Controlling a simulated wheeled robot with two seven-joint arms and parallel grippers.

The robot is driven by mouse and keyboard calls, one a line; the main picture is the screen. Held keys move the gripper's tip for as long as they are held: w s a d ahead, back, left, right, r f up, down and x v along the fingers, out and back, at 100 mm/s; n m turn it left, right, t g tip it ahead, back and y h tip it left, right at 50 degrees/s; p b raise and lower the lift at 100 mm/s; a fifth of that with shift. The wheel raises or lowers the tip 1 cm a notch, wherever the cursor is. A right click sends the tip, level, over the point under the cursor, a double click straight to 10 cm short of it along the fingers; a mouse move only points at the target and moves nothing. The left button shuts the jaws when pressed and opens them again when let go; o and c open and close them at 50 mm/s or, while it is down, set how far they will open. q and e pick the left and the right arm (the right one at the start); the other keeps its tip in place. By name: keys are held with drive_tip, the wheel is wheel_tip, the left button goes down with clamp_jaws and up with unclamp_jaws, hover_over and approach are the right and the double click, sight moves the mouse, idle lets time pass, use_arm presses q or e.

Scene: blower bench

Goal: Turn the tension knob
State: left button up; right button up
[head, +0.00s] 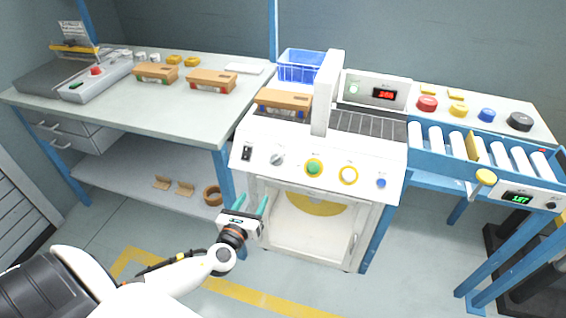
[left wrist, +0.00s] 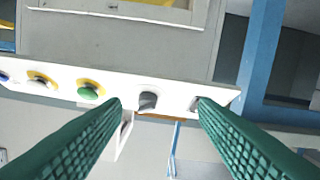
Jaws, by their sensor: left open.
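A grey round knob (head: 277,159) sits on the white front panel (head: 330,178) of the bench machine, between a black rocker switch (head: 247,152) and a green button (head: 313,168). Its label is too small to read. My left gripper (head: 251,202) is open and empty, below and in front of the panel, with its green fingers pointing up toward it. In the left wrist view the knob (left wrist: 148,100) shows between the two fingertips (left wrist: 160,105), apart from both. My right gripper is not in view.
A yellow-ringed button (head: 348,175) and a blue button (head: 381,183) are farther right on the panel. A boxed item (head: 283,102) lies on the machine's top. A roller conveyor (head: 480,148) with a small black knob (head: 551,205) stands at right. The floor in front is clear.

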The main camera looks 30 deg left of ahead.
sight(274, 162)
use_arm(q)
drive_tip(key=shift+m+t, duration=0.5)
drive_tip(key=shift+m, duration=0.2)
drive_tip(key=w+r, duration=0.1)
drive_tip(key=w, duration=0.3)
drive_tip(key=w+r, duration=0.1)
drive_tip(key=w, duration=0.3)
drive_tip(key=w+a+r, duration=0.1)
drive_tip(key=w, duration=0.3)
drive_tip(key=shift+w+a, duration=0.1)
drive_tip(key=shift+w, duration=0.2)
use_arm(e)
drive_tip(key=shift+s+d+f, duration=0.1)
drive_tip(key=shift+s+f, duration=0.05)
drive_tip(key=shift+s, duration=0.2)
use_arm(q)
drive_tip(key=c, duration=1)
